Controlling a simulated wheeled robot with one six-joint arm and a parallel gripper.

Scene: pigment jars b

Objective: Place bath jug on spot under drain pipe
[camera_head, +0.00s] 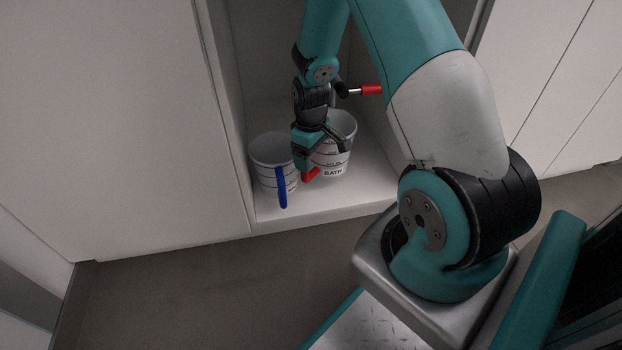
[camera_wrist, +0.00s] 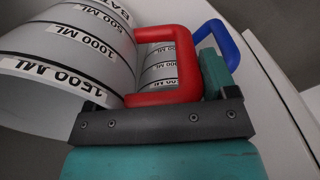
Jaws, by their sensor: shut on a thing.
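The bath jug (camera_head: 335,160) is a pale measuring jug with dark bands, the word BATH and a red handle (camera_head: 311,175). It is upright inside the open cabinet; I cannot tell whether its base touches the cabinet floor. My gripper (camera_head: 309,155) is shut on the red handle and hides part of the jug's left side. In the wrist view the jug (camera_wrist: 65,45) shows volume labels at the left, and its red handle (camera_wrist: 188,70) rises at the gripper's jaws (camera_wrist: 165,122). I cannot make out the drain pipe or the spot clearly behind my arm.
A similar jug (camera_head: 272,152) with a blue handle (camera_head: 282,188) stands close at the left. A red-ended lever (camera_head: 371,89) sticks out above the bath jug. Cabinet walls (camera_head: 225,100) bound the opening. White cabinet floor (camera_head: 365,190) is free at the right.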

